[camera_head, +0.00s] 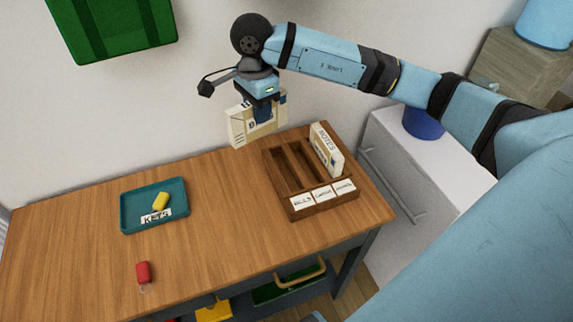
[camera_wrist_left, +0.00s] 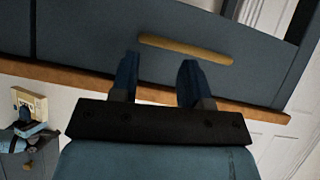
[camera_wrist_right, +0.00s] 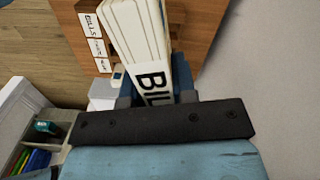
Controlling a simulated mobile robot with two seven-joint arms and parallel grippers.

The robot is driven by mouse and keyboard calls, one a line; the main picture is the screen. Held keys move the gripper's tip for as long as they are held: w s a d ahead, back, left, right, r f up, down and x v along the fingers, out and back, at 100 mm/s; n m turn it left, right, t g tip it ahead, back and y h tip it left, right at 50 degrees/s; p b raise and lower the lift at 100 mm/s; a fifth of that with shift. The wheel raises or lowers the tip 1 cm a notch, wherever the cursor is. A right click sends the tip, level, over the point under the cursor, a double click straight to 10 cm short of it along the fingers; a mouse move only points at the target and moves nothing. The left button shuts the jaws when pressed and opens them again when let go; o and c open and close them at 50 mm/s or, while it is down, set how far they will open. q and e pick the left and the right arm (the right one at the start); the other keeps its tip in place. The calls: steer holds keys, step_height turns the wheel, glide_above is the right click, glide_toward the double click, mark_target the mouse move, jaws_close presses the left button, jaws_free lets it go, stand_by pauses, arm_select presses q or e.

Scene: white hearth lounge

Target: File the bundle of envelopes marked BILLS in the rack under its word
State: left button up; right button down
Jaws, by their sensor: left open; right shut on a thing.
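My right gripper (camera_head: 264,108) is shut on a cream bundle of envelopes (camera_head: 240,128), held above the desk's back edge, left of and above the rack. In the right wrist view the bundle (camera_wrist_right: 132,28) shows the letters BIL; the gripper covers the rest. The wooden rack (camera_head: 283,198) stands at the desk's right end with three slots. Its front cards read BILLS (camera_head: 302,202) at the left, then two less legible ones. The left and middle slots look empty; a bundle marked NOTES (camera_head: 327,150) stands in the right slot. My left gripper (camera_wrist_left: 159,82) is open and empty.
A teal tray (camera_head: 127,222) marked KEYS holds a yellow item (camera_head: 161,201). A red key fob (camera_head: 143,272) lies near the desk's front edge. A white cabinet (camera_head: 405,165) stands right of the desk. The desk between tray and rack is clear.

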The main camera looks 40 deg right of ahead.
steer(key=s+d+r+m, duration=0.3)
steer(key=r+m, duration=0.1)
steer(key=m, duration=1.7)
glide_above(286, 177)
step_height(286, 177, down, 14)
step_height(286, 177, down, 4)
steer(key=shift+w+b, duration=0.1)
steer(key=shift+b, duration=0.2)
steer(key=shift+f, duration=0.1)
steer(key=shift+f, duration=0.1)
steer(key=c, duration=0.9)
jaws_free()
